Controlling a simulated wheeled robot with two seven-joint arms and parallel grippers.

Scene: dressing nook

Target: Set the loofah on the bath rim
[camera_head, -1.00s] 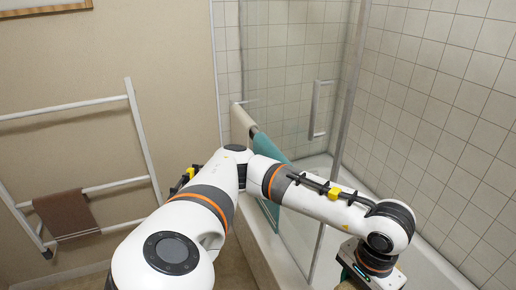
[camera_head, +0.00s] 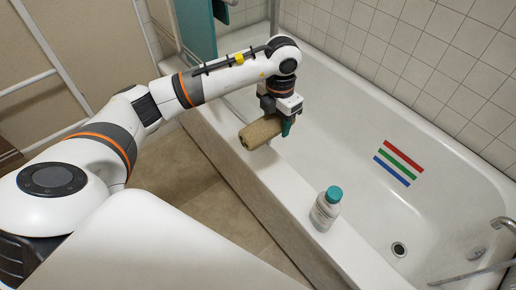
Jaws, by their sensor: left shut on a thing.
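The loofah (camera_head: 258,133) is a tan, rough cylinder lying roughly level. My left gripper (camera_head: 284,122) is shut on it near its right end, reaching down from above. The loofah is over or against the near rim of the white bath (camera_head: 228,140); I cannot tell whether it touches the rim. The gripper hides part of the loofah's right end. My right gripper is out of view.
A white bottle with a teal cap (camera_head: 325,213) stands on the near rim, to the right of the loofah. Red, green and blue stripes (camera_head: 398,163) mark the tub's inside. A tap (camera_head: 502,222) is at the right. A white rack (camera_head: 40,60) stands left.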

